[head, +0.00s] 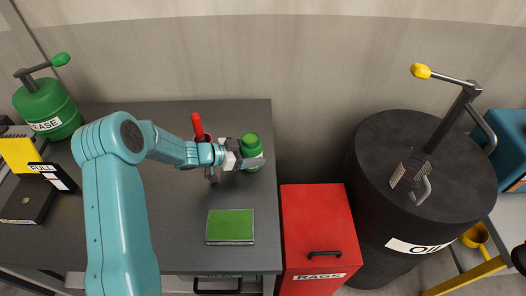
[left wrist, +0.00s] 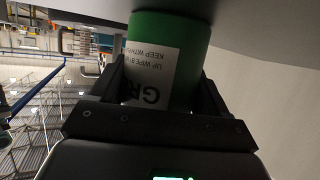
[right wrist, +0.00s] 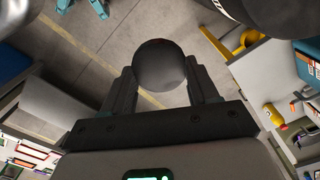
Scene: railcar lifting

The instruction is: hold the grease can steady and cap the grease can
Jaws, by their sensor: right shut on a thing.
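The small green grease can (head: 251,142) stands upright near the right edge of the dark bench. My left gripper (head: 252,163) is at its side, with one finger along each side of it. In the left wrist view the can (left wrist: 190,60) with its white label fills the gap between the fingers, and they look closed on it. In the right wrist view my right gripper (right wrist: 163,85) is shut on a dark, round, cap-like piece (right wrist: 163,66), held over open floor away from the bench.
A red-handled tool (head: 198,127) stands behind my left wrist. A large green grease container (head: 45,108) is at far left. A red rags bin (head: 318,230) and black oil drum (head: 425,200) stand right of the bench.

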